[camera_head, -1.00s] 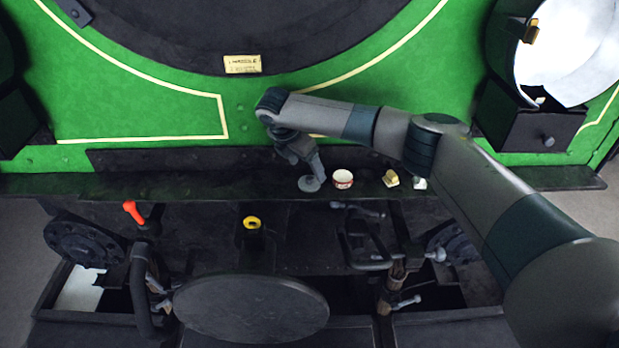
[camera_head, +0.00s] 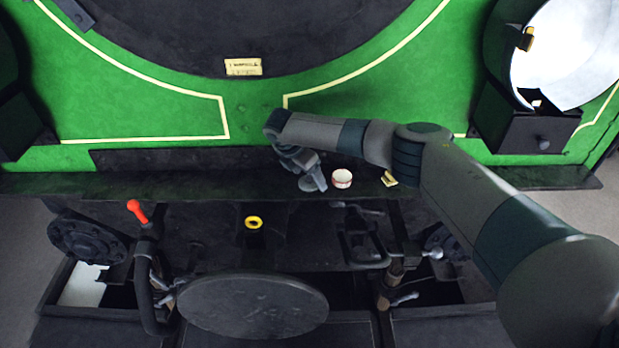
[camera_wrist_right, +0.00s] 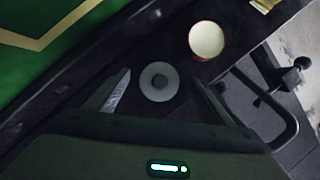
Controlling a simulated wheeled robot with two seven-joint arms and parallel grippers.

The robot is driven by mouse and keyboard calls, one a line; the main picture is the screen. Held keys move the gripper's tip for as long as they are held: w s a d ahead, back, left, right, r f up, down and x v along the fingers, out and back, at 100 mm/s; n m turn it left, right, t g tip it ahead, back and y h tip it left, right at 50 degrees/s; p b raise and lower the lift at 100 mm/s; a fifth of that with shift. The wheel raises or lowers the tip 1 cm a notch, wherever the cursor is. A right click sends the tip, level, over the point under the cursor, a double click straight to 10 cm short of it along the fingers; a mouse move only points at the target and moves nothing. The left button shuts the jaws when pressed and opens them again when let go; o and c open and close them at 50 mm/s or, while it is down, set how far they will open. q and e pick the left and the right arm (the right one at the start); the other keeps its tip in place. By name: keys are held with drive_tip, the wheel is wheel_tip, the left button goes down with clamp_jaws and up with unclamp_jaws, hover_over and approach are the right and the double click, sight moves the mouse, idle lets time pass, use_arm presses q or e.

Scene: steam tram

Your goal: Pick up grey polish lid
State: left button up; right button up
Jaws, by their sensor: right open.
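The grey polish lid (camera_wrist_right: 160,82) is a small round disc with a darker knob or centre. It lies on the dark ledge (camera_head: 215,184) in front of the green panel. My right gripper (camera_wrist_right: 159,80) is open, with one finger on each side of the lid in the wrist view. I cannot tell whether the fingers touch it or are level with it. In the head view my right gripper (camera_head: 317,186) points down at the ledge and hides most of the lid. My left gripper is not in view.
A white-and-red round tin (camera_head: 342,178) stands close to the right of the gripper; it also shows in the wrist view (camera_wrist_right: 206,41). A yellowish block (camera_head: 389,179) lies further right. The green panel (camera_head: 180,117) rises behind the ledge. Pipes and levers sit below it.

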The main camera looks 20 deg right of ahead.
drive_tip(key=shift+f, duration=0.2)
idle(0.3)
drive_tip(key=c, duration=1.1)
drive_tip(key=shift+c, duration=0.2)
